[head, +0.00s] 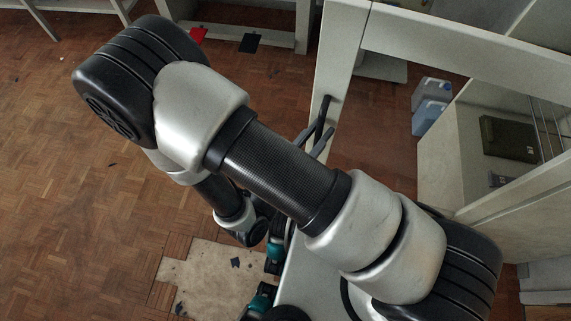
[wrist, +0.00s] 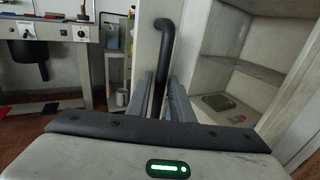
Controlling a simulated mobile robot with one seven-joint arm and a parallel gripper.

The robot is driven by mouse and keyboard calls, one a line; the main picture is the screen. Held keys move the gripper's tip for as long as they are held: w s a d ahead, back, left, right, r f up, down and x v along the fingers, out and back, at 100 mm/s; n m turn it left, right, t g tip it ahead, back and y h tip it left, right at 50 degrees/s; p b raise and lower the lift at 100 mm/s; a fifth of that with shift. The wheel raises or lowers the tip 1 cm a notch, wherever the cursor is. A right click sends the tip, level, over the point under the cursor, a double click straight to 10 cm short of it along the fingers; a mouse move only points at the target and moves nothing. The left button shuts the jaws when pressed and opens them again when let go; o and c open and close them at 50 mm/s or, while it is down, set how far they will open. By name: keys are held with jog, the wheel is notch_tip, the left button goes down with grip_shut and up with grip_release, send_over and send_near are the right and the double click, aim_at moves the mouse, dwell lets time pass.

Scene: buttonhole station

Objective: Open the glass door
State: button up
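The glass door (head: 345,50) stands upright right of centre in the head view, a pale frame with a clear pane. Its black bar handle (head: 323,116) is on the left upright. In the wrist view the handle (wrist: 164,48) bends at its top and runs down between the two grey fingers of my gripper (wrist: 163,98). The fingers are apart, one on each side of the bar; I see no clear grip on it. In the head view my arm hides much of the door's lower part, and only part of my gripper (head: 314,137) shows.
A pale cabinet (wrist: 213,58) with a shelf and a dark flat item stands behind the door. Blue containers (head: 430,105) sit on the floor beyond the pane. A bench with knobs (wrist: 60,32) is at the left in the wrist view. The parquet floor (head: 60,200) at left is largely clear.

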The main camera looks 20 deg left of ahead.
jog(key=v, duration=1.7)
jog(key=w+d+r+m+g+y, duration=0.2)
jog(key=w+d+r+m+g, duration=0.4)
jog(key=d+r+m+g, duration=0.5)
jog(key=w+d+r+m+g+y, duration=0.2)
jog(key=w+d+r+m+g, duration=0.45)
jog(key=m, duration=0.95)
jog(key=d+r+m+t+y+p, duration=0.1)
jog(key=d+r+m+t+p, duration=0.1)
jog(key=r+p, duration=0.5)
jog(key=d+r+m+t+y+p, duration=0.1)
jog(key=d+r+t+p, duration=0.3)
jog(key=r, duration=1.3)
jog(key=m+p, duration=0.1)
jog(key=p, duration=0.3)
jog(key=shift+d+m, duration=0.2)
jog(key=shift+m, duration=0.2)
